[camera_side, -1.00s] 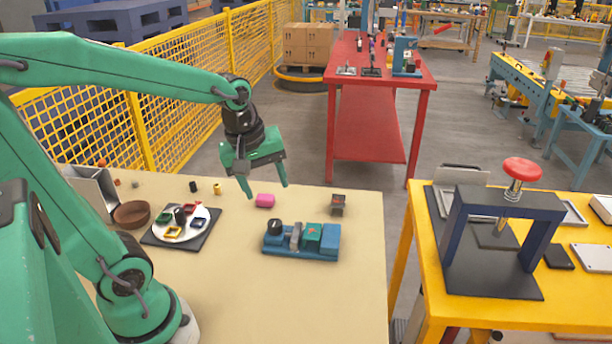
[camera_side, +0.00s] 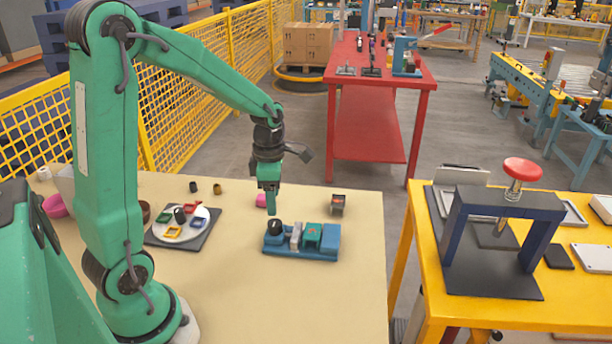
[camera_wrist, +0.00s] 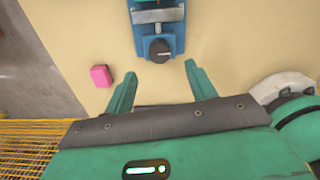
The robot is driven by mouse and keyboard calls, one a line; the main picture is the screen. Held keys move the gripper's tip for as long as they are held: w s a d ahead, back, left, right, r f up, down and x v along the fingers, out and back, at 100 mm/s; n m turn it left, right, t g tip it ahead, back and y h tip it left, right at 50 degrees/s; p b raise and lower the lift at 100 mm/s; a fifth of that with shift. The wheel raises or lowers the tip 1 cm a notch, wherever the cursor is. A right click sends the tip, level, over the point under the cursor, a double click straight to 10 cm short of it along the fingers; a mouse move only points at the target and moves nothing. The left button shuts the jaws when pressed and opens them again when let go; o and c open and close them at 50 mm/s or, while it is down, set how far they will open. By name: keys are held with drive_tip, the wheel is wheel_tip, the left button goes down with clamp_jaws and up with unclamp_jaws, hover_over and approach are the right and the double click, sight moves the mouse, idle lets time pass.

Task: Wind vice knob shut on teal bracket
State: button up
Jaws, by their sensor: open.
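The blue vice (camera_side: 322,251) lies on the beige table with its black knob (camera_side: 274,227) at its left end. The teal bracket (camera_side: 312,233) sits in the vice, right of the grey jaw (camera_side: 295,236). My gripper (camera_side: 269,211) points down just above the knob, seen edge-on in the side view. In the wrist view my gripper (camera_wrist: 160,82) is open and empty, and the knob (camera_wrist: 159,49) lies just beyond and between its fingertips. The vice body (camera_wrist: 157,22) runs off the top edge there, so the bracket is not clearly seen.
A pink block (camera_wrist: 100,76) lies left of the fingers in the wrist view. A small dark block (camera_side: 338,201) stands behind the vice. A round white tray (camera_side: 186,234) with several coloured parts lies to the left. The table front is clear.

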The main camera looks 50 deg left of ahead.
sight(274, 223)
drive_tip(key=shift+f, duration=0.1)
drive_tip(key=shift+f, duration=3.8)
drive_tip(key=c, duration=1)
